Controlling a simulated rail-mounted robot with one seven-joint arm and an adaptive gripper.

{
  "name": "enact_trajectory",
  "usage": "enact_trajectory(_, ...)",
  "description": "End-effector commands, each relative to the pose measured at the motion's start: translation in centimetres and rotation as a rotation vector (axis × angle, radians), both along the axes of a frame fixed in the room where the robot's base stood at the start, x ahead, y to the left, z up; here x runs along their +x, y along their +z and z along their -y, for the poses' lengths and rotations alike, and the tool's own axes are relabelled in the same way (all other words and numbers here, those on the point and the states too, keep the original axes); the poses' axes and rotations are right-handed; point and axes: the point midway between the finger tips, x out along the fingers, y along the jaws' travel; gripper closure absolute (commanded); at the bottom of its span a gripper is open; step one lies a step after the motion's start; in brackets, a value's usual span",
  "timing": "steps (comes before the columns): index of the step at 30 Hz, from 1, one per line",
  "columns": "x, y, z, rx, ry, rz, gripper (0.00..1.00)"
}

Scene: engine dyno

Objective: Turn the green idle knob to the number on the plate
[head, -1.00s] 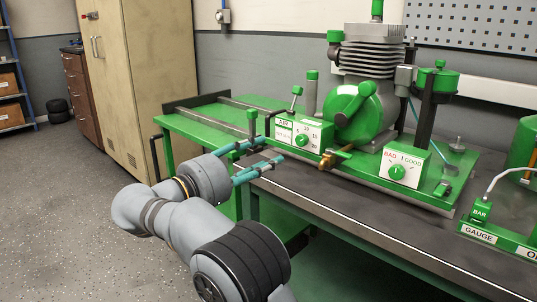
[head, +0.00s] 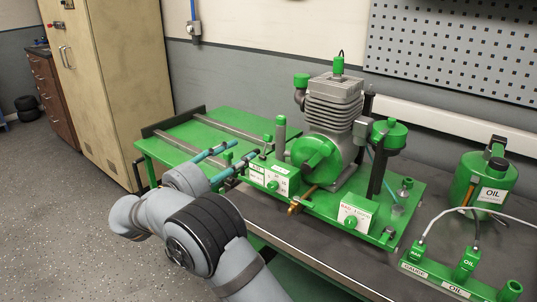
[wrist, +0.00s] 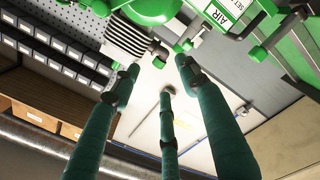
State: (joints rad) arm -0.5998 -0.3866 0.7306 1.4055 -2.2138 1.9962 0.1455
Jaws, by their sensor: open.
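A green knob (head: 272,185) sits on the white front of a small box (head: 285,188) with numbers around it. A plate on the box reads AIR, with "SET" legible in the wrist view (wrist: 222,14); the set number is too small to read. I see no label reading idle. My gripper (head: 238,155) has long teal fingers spread apart, empty, just left of the box and close to its edge. The fingers also show in the wrist view (wrist: 180,72), pointing up toward the green rig. I cannot tell whether a finger touches anything.
The engine (head: 330,125) stands right behind the box. A BAD/GOOD dial box (head: 356,212) is to the right, and a brass fitting (head: 296,207) lies between. A green lever top (head: 267,138) rises behind the numbered box. An oil can (head: 485,180) stands far right.

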Motion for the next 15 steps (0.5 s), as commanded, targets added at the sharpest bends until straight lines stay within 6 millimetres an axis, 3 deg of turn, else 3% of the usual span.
enact_trajectory(1, 0.3, 2.1, -0.2, -0.052, 0.001, -0.036, 0.56)
enact_trajectory(5, 0.4, 1.0, -0.3, -0.203, 0.012, -0.137, 0.56)
enact_trajectory(7, 0.2, -0.6, -0.1, -0.317, 0.022, -0.213, 0.56)
enact_trajectory(9, -0.5, -3.3, 0.5, -0.474, 0.037, -0.319, 0.56)
enact_trajectory(11, -1.4, -7.9, 1.2, -0.631, 0.054, -0.423, 0.56)
enact_trajectory(12, -2.1, -11.1, 1.8, -0.734, 0.064, -0.490, 0.56)
enact_trajectory(13, -2.5, -12.9, 2.4, -0.818, 0.068, -0.548, 0.56)
enact_trajectory(14, -2.9, -14.1, 3.1, -0.905, 0.070, -0.610, 0.56)
enact_trajectory(15, -2.9, -14.2, 3.1, -0.973, 0.075, -0.659, 0.56)
